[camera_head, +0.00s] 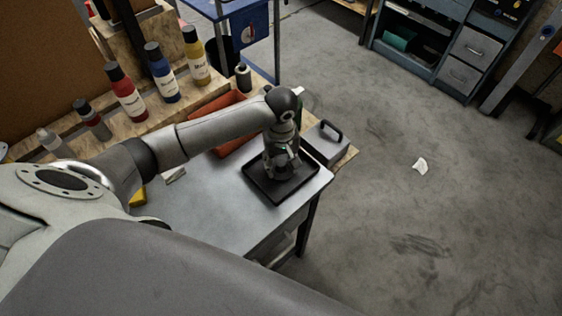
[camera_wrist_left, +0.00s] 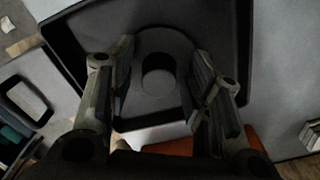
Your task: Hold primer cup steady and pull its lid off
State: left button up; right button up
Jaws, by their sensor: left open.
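My left gripper (camera_head: 281,167) points down over the black tray (camera_head: 262,190) on the grey table. In the left wrist view, the left gripper (camera_wrist_left: 163,65) is open, with one finger on each side of a grey round shape (camera_wrist_left: 168,42) with a smaller knob-like round part (camera_wrist_left: 158,80). This seems to be the primer cup with its lid, seen from above. I cannot tell whether the fingers touch it. In the head view the gripper mostly hides the cup. My right gripper is not in view.
A grey box with a black handle (camera_head: 325,146) stands just right of the tray. An orange-red bin (camera_head: 222,106) lies behind my left arm. Several paint bottles (camera_head: 127,92) line the wooden shelf at the left. The table's front area (camera_head: 215,210) is clear.

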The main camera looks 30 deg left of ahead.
aim_at(281, 163)
pick_arm(q)
notch_tip(281, 163, up, 12)
jog(key=b, duration=0.4)
